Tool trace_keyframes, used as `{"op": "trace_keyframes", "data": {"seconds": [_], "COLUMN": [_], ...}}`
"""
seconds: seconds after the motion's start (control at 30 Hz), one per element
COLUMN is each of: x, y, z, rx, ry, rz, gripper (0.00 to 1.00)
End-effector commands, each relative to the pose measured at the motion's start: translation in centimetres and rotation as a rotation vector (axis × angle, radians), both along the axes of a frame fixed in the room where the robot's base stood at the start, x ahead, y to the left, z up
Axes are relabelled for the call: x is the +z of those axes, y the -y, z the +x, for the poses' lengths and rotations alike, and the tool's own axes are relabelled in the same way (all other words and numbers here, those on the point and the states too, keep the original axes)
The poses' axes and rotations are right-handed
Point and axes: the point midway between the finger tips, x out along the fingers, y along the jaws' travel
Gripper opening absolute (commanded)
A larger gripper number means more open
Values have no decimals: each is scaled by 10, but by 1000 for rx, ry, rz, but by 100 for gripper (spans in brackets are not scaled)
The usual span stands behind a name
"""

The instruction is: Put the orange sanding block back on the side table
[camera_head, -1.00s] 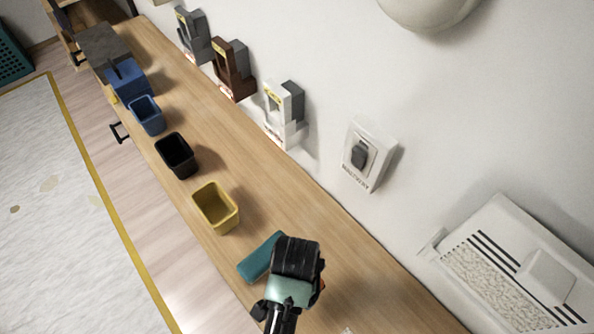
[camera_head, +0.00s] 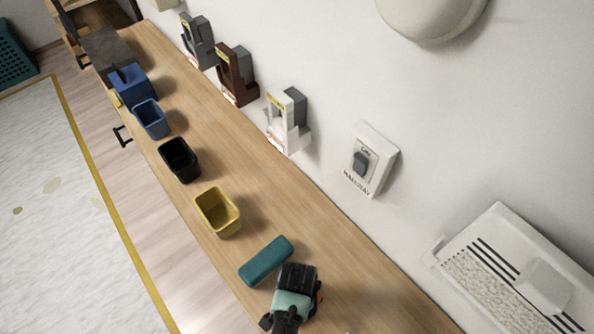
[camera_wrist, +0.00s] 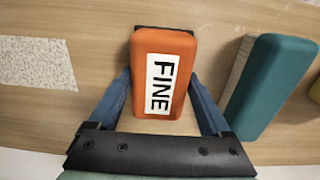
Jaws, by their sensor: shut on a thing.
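The orange sanding block (camera_wrist: 181,70) carries a white label reading FINE. In the wrist view it sits between the two blue fingers of my gripper (camera_wrist: 160,100), which is shut on it. In the head view my gripper (camera_head: 298,285) is over the near part of the wooden side table (camera_head: 345,260), and only a sliver of orange shows at its right side. I cannot tell whether the block touches the tabletop.
A teal block (camera_head: 266,261) lies close to my gripper, on the right in the wrist view (camera_wrist: 268,85). Yellow (camera_head: 218,212), black (camera_head: 180,160) and blue (camera_head: 151,119) bins stand farther along. A wall switch (camera_head: 371,160) is behind the table. Bare wood lies right of my gripper.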

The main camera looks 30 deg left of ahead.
Motion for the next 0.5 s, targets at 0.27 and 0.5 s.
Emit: {"op": "trace_keyframes", "data": {"seconds": [0.27,0.5], "x": [-4,-4], "y": [0,0], "z": [0,0], "rx": [1,0], "ry": [1,0], "rz": [0,0], "gripper": [24,100]}}
